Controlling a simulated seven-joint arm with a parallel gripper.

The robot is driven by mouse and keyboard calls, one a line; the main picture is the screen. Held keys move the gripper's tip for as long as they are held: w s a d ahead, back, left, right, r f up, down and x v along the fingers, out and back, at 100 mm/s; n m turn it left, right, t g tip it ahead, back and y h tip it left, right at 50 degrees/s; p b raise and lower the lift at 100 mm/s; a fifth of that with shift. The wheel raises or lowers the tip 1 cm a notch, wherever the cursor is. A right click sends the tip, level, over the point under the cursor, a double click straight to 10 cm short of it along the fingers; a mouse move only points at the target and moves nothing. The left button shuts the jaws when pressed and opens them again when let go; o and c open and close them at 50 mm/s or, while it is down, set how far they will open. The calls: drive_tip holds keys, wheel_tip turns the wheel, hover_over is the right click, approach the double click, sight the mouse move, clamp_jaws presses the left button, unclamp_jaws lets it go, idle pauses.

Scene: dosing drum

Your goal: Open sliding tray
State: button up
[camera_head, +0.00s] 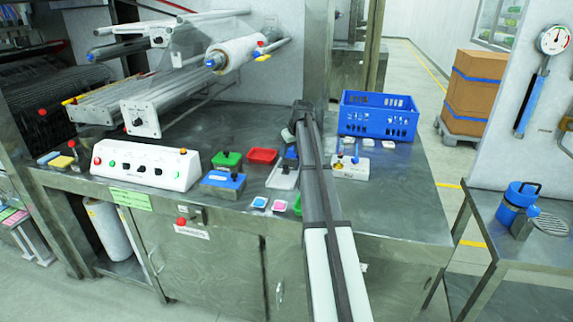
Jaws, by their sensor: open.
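My arm reaches from the bottom edge up over the metal worktable (405,205). My gripper (289,134) is at its far end, open, small and dark, above the back part of the table. I cannot tell for certain which thing is the sliding tray. A pale, shallow tray-like piece (281,178) lies just left of my arm, partly hidden by it. A grey box with a blue top and black knob (222,183) stands further left. My gripper appears apart from all of these.
A white control box (146,166) stands left, below a roller machine (150,100). A blue crate (379,116) and a small white switch box (350,168) are right of my arm. A side table (510,238) holds a blue canister (517,197). Bare tabletop lies front right.

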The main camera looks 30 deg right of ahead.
sight(286, 166)
drive_tip(key=x, duration=0.8)
drive_tip(key=shift+c, duration=0.5)
clamp_jaws()
